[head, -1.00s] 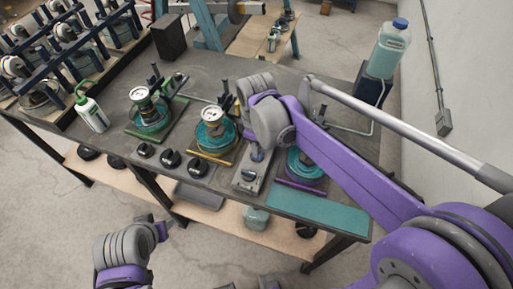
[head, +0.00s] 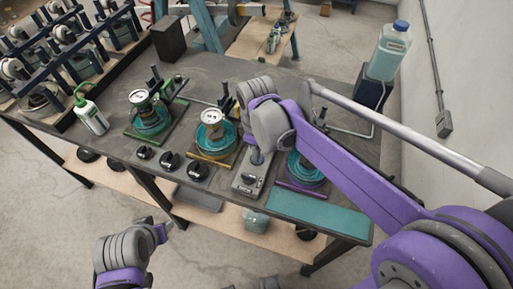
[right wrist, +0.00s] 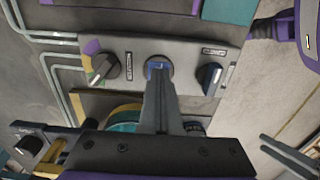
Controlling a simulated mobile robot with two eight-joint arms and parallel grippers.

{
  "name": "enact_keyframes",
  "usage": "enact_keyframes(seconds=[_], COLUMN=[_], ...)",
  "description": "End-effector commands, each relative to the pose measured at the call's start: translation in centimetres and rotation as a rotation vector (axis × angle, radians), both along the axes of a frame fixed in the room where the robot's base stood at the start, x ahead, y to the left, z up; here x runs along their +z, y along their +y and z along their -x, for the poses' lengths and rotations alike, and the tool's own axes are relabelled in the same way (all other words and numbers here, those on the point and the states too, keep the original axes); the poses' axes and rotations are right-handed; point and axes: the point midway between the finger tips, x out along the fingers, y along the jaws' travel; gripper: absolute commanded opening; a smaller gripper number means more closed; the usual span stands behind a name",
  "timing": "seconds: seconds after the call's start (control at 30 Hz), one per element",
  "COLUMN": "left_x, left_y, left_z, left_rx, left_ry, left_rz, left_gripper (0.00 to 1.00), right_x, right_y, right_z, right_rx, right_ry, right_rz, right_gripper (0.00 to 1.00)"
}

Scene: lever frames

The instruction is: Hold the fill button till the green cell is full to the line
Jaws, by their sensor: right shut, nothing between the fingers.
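The green cell (head: 150,116) stands on the left of the workbench, on a green-edged base, with a round white-faced gauge on top. Its fill level and line are too small to read. The grey control panel (head: 248,184) lies near the front of the bench. My right gripper (right wrist: 160,75) is shut and empty, its fingertips over the blue fill button (right wrist: 153,65) and hiding part of it. I cannot tell whether the button is pressed down. My left gripper (head: 166,229) is low in front of the bench; its jaws are too small to judge.
A yellow-edged cell (head: 211,135) and a purple-edged cell (head: 304,170) stand to the right. Dark knobs (right wrist: 103,67) (right wrist: 210,77) flank the button. A teal mat (head: 317,212) lies front right.

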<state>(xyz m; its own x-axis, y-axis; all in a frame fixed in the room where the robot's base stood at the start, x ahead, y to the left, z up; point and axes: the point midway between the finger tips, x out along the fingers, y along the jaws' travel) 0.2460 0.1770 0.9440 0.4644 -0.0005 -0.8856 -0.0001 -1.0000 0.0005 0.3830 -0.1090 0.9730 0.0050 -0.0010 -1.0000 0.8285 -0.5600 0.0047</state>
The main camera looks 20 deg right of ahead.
Motion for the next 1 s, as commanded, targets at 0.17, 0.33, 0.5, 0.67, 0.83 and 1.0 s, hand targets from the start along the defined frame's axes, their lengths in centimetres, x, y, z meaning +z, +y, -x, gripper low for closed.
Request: enact_keyframes(seconds=[0.17,0.33,0.5,0.67,0.83,1.0], left_x=[-0.3,-0.3,-0.3,-0.3,0.1,2.5], left_y=[0.0,0.0,0.0,0.0,0.0,0.0], left_z=[0.1,0.1,0.1,0.1,-0.1,-1.0], left_rx=[0.000,0.000,0.000,0.000,0.000,0.000], left_ry=[0.002,0.002,0.002,0.002,-0.001,-0.018], left_rz=[0.000,0.000,0.000,0.000,0.000,0.000], left_gripper=[0.50,0.50,0.50,0.50,0.50,0.50], right_x=[-0.9,-0.9,-0.9,-0.9,-0.3,2.7], right_y=[0.1,0.1,0.1,0.1,0.2,0.7], right_z=[0.6,0.6,0.6,0.6,0.4,-0.4], right_rx=[0.001,0.001,0.001,0.001,0.001,0.001], right_ry=[0.011,0.011,0.011,0.011,0.009,0.002], right_rz=[-0.004,-0.004,-0.004,-0.004,-0.004,-0.004], right_gripper=[0.00,0.00,0.00,0.00,0.00,0.00])
